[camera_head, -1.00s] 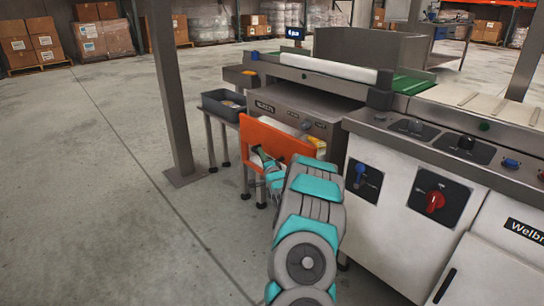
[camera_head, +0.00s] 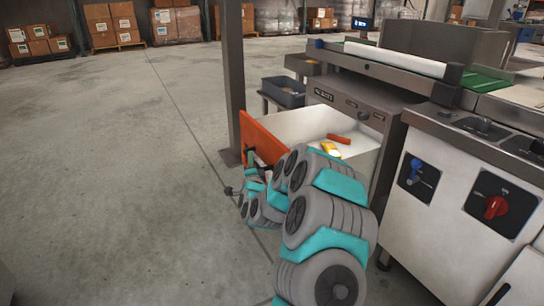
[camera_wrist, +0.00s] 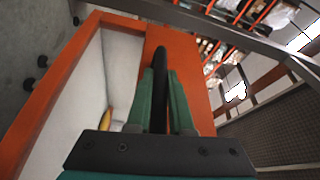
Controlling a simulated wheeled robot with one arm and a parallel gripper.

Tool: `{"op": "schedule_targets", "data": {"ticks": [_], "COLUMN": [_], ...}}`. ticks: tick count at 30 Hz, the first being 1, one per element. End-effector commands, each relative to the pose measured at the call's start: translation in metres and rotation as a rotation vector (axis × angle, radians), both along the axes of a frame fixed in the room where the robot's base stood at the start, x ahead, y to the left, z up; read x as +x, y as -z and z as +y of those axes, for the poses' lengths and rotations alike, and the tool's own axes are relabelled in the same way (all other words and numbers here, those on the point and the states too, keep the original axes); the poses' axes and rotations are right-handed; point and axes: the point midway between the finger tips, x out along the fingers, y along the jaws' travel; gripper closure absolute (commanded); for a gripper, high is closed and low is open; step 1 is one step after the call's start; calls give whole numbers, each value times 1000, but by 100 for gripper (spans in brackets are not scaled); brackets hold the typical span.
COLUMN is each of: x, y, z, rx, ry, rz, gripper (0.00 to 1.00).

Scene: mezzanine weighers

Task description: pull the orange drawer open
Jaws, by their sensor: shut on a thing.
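The orange drawer (camera_head: 258,134) stands well out from the steel cabinet under the weigher, its white inside in view. Its orange front also shows in the wrist view (camera_wrist: 180,45). In the wrist view my gripper (camera_wrist: 160,75) is shut on the drawer's black handle (camera_wrist: 160,95), one teal finger on each side of the bar. Inside the drawer lie a yellow thing (camera_head: 331,150) and a red-orange bar (camera_head: 339,138).
A grey post (camera_head: 231,75) stands just behind the drawer front's far end. A dark bin (camera_head: 283,92) sits on a stand beyond the drawer. A white cabinet with a red knob (camera_head: 496,207) is at right. The floor at left is clear.

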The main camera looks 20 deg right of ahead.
Motion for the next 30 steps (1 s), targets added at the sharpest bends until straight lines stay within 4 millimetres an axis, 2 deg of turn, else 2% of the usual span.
{"op": "schedule_targets", "data": {"ticks": [1, 18, 24, 30], "x": [-1, -13, -16, -18], "y": [3, 1, 1, 0], "z": [20, 176, 216, 240], "rx": [3, 1, 1, -1], "ry": [-10, -10, -8, -4], "rz": [5, 2, 0, -2], "gripper": [100, 100, 100, 100]}}
